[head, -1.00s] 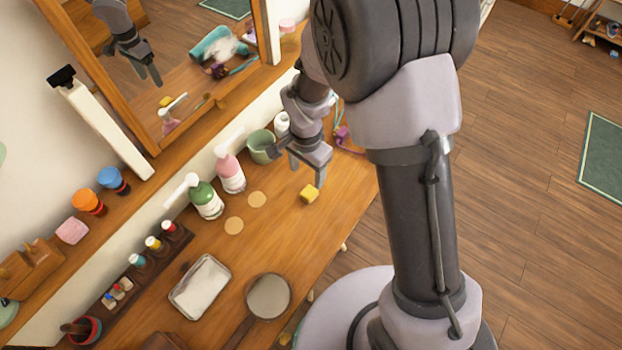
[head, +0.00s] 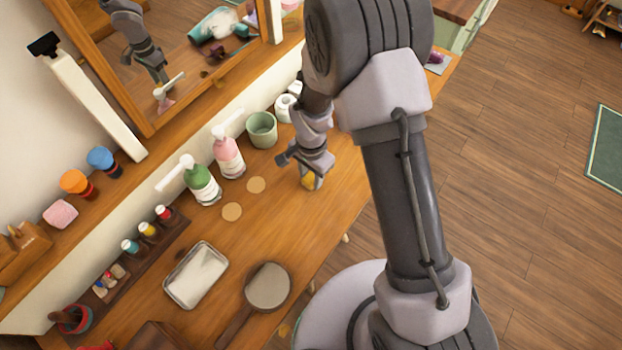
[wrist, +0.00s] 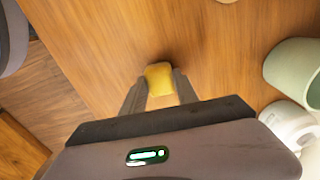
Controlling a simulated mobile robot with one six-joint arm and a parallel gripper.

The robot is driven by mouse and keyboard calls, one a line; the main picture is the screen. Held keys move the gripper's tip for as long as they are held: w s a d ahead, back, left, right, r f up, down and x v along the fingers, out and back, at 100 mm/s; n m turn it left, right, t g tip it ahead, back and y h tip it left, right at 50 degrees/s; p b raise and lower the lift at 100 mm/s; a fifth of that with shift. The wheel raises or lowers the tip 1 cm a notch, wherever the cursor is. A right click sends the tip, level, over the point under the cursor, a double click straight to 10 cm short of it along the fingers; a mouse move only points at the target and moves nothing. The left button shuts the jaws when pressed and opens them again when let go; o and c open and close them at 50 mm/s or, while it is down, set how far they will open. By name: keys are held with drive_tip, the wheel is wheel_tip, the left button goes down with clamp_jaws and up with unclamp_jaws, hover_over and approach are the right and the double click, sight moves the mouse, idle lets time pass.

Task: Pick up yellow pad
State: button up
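The yellow pad (head: 308,182) is a small yellow block on the wooden dressing table, near its front edge. My gripper (head: 312,184) is down at the pad, and its fingers partly hide the pad in the head view. In the wrist view, the two fingers of my gripper (wrist: 160,83) stand on either side of the yellow pad (wrist: 159,77). They are drawn in to about the pad's width, with no clear gap on either side. The pad looks to be still at the tabletop.
A green cup (head: 262,131) and a white roll (head: 285,107) stand behind my gripper. Pink (head: 228,156) and green (head: 203,184) pump bottles stand to the left, with two round coasters (head: 256,185) nearer. A hand mirror (head: 268,287) and a tray (head: 196,275) lie nearer the front.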

clamp_jaws()
drive_tip(key=shift+r, duration=0.1)
